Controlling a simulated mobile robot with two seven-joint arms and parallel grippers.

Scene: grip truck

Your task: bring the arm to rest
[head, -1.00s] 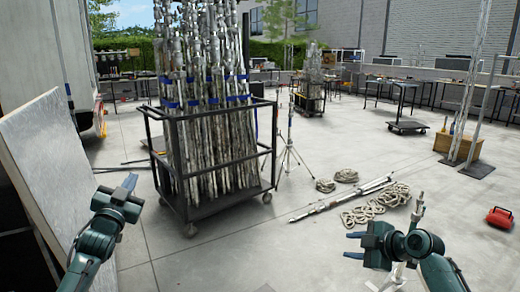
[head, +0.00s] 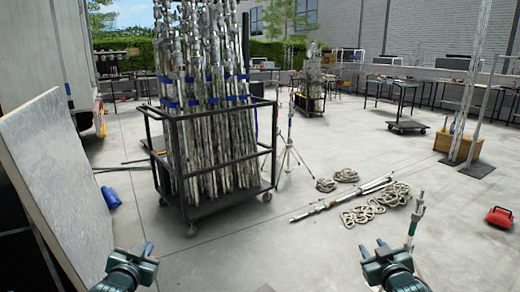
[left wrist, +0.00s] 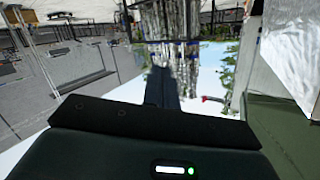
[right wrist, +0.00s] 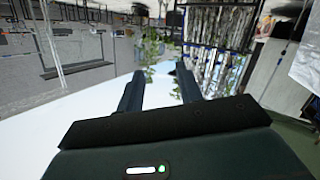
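My left gripper (head: 148,247) is low in the head view, left of centre, with its fingers pointing forward. In the left wrist view its fingers (left wrist: 161,88) are together with nothing seen between them. My right gripper (head: 371,247) is low in the head view, right of centre. In the right wrist view its two fingers (right wrist: 160,90) stand apart with an empty gap. Both grippers are apart from the objects around them, as far as I can see.
A black cart (head: 212,208) full of metal poles stands ahead. A leaning panel (head: 55,180) is at left, with a blue object (head: 110,197) beside it. A small metal stand (head: 414,222) is near my right gripper. Ropes (head: 365,212) and a red case (head: 499,217) lie on the floor.

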